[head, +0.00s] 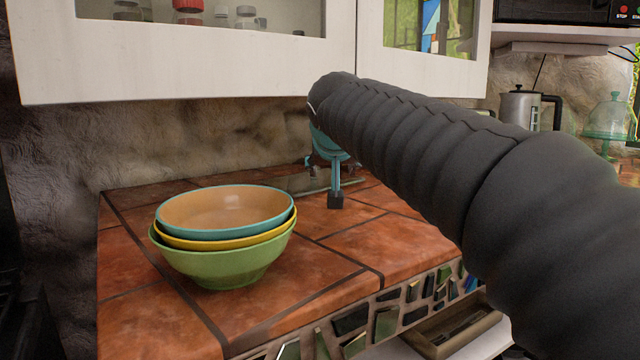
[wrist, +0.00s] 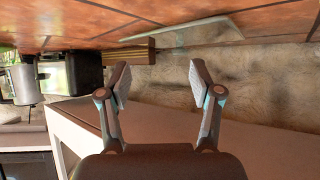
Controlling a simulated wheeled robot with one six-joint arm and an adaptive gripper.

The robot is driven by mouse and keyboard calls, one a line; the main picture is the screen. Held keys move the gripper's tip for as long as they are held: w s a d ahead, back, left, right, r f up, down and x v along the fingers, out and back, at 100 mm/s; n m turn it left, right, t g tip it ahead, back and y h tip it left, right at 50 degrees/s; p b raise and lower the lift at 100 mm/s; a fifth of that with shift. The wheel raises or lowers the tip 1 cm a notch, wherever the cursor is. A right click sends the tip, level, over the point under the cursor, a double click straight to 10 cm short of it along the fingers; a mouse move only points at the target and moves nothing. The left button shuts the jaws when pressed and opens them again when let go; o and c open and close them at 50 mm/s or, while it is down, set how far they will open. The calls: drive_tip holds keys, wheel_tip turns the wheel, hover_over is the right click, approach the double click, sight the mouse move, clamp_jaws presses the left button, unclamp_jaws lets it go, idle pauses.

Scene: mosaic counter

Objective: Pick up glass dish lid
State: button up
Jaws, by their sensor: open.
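A flat, clear glass piece that looks like the glass dish lid (head: 300,184) lies on the tiled counter near the back wall, partly hidden behind my gripper in the head view. In the wrist view, which is upside down, the glass lid (wrist: 185,36) shows as a pale strip beyond my fingers, with a small greenish bump that may be its knob. My gripper (wrist: 160,78) is open and empty, its two fingers spread apart. In the head view my gripper (head: 324,182) is largely hidden by my arm; one dark fingertip shows in front of the lid.
Stacked green, yellow and blue-rimmed bowls (head: 225,240) stand at the left front of the counter (head: 345,270). White wall cabinets (head: 190,62) hang low above it. A metal kettle (head: 518,108) and a green glass dome (head: 607,118) stand at the far right.

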drive_tip(key=w+a+r, duration=0.2)
drive_tip(key=w+a, duration=0.1)
drive_tip(key=w, duration=0.1)
hover_over(315, 185)
wheel_tip(315, 185, down, 3)
drive_tip(key=shift+w+f+t+p, duration=0.1)
drive_tip(key=shift+f+t+p, duration=0.05)
drive_tip(key=shift+t+p, duration=0.2)
drive_tip(key=shift+a+p+x, duration=0.1)
drive_tip(key=shift+p+x, duration=0.1)
drive_tip(key=shift+x, duration=1.15)
drive_tip(key=shift+a+p+x, duration=0.15)
drive_tip(key=shift+p+x, duration=0.05)
drive_tip(key=shift+x, duration=1.15)
clamp_jaws()
